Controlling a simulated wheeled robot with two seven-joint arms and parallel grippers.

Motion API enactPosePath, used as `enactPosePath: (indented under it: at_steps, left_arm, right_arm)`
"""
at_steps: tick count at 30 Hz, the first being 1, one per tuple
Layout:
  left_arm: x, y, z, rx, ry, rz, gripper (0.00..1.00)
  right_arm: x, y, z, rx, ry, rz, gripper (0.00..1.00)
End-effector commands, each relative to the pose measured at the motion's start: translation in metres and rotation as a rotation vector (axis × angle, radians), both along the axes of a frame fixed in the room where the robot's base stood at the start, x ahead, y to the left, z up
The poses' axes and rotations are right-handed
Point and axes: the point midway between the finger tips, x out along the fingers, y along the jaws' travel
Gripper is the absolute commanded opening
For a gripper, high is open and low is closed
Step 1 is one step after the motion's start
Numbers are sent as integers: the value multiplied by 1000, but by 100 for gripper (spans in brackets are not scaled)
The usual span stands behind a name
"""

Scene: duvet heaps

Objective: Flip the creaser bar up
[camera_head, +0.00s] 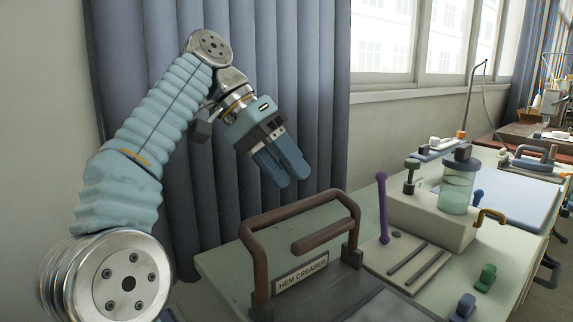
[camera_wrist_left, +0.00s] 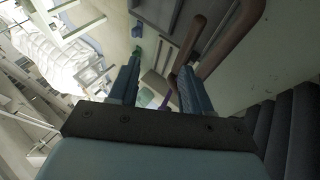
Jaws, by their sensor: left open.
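The hem creaser (camera_head: 300,278) is a dark grey device with a "HEM CREASER" plate at the table's near left edge. Its brown arched bar (camera_head: 300,207) rises above it, with a shorter brown bar (camera_head: 323,238) inside the arch. The brown bars (camera_wrist_left: 232,42) also show at the upper right of the left wrist view. My left gripper (camera_head: 286,180) is open and empty, above and behind the arch, apart from it. In the left wrist view its two blue fingers (camera_wrist_left: 160,75) are spread with nothing held between them. My right gripper is out of view.
A purple lever (camera_head: 382,205) stands on the pale table (camera_head: 225,270) right of the creaser. Farther right are a cream block (camera_head: 410,217), a lidded jar (camera_head: 457,185) and small green and blue pieces. A blue-grey curtain (camera_head: 300,90) hangs behind my left arm.

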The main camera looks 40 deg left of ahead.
Motion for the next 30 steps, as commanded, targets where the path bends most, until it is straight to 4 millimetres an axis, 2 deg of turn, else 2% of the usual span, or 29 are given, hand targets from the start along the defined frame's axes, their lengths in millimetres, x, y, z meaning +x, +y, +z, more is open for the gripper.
enactPosePath:
  at_steps: [1, 6, 12, 30]
  left_arm:
    - [-10, -10, 5, 1, -6, -5, 48]
    - [-33, -34, 20, 1, -5, -4, 48]
    - [-46, -48, 29, 0, -3, -2, 48]
    - [-48, -50, 30, 0, -1, -2, 48]
  right_arm:
    - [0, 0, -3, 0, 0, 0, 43]
    - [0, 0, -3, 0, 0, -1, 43]
    - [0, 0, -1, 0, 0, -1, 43]
    - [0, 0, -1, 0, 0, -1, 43]
